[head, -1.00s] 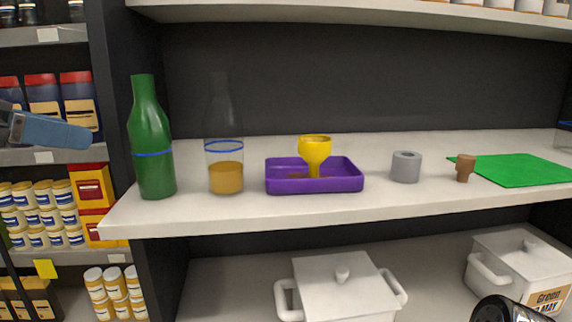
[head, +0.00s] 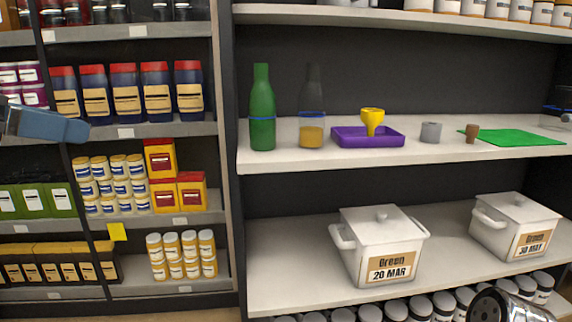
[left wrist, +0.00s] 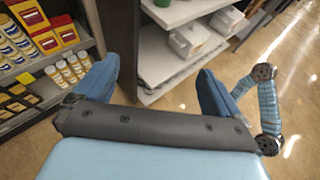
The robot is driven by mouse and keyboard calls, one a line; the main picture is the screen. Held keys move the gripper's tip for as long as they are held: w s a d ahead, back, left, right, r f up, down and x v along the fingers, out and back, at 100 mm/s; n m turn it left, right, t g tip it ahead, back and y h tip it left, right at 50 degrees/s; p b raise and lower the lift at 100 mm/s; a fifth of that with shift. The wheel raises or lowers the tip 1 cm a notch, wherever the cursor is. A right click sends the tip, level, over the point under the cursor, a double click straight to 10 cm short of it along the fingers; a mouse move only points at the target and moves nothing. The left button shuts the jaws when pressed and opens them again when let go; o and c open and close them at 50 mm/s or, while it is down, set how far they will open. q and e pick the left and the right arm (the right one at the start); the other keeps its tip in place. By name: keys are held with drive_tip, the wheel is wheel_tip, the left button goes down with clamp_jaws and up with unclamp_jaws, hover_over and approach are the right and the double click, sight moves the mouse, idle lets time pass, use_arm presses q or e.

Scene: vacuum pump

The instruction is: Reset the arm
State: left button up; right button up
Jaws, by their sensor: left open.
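My left gripper (head: 45,125) shows at the left edge of the head view, well left of the bottles and holding nothing. In the left wrist view its two blue fingers (left wrist: 158,82) are spread wide with nothing between them. On the middle shelf stand a green bottle (head: 262,112) and a clear bottle (head: 312,130) with amber liquid, each with a blue ring. A yellow funnel (head: 372,119) stands upright in a purple tray (head: 348,138). A grey cylinder (head: 431,132) and a brown stopper (head: 471,134) are to the right. My right gripper is not seen.
A green mat (head: 520,138) lies at the shelf's right. White lidded pots (head: 385,245) stand on the shelf below. A rack (head: 130,132) of jars and boxes is at the left. In the left wrist view, open floor (left wrist: 285,50) shows at the right.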

use_arm(q)
drive_tip(key=w+f+m+g+y, duration=0.1)
drive_tip(key=w+f+m+g, duration=0.15)
drive_tip(key=w+f, duration=1.5)
drive_tip(key=w+d+f+m+g+y, duration=0.1)
drive_tip(key=w+d+f+m+g, duration=0.2)
drive_tip(key=f, duration=1.2)
drive_tip(key=d+f+m+y, duration=0.1)
drive_tip(key=d+f+m, duration=0.25)
drive_tip(key=f, duration=1.05)
drive_tip(key=s+d+f+m+g, duration=0.1)
drive_tip(key=s+d+f+m, duration=0.15)
drive_tip(key=f, duration=0.45)
drive_tip(key=s+d+f+m+g, duration=0.1)
drive_tip(key=s+d+f+m, duration=0.15)
drive_tip(key=f, duration=0.45)
drive_tip(key=s+d+f+m+g, duration=0.1)
drive_tip(key=s+d+f+m, duration=0.4)
drive_tip(key=s+f, duration=0.3)
drive_tip(key=s+d+f+m+g, duration=0.2)
drive_tip(key=s+d+f+m, duration=0.4)
drive_tip(key=s, duration=0.5)
wheel_tip(320, 180, down, 2)
drive_tip(key=shift+s+f+m, duration=0.2)
drive_tip(key=shift+s+m, duration=0.15)
drive_tip(key=shift+m, duration=0.65)
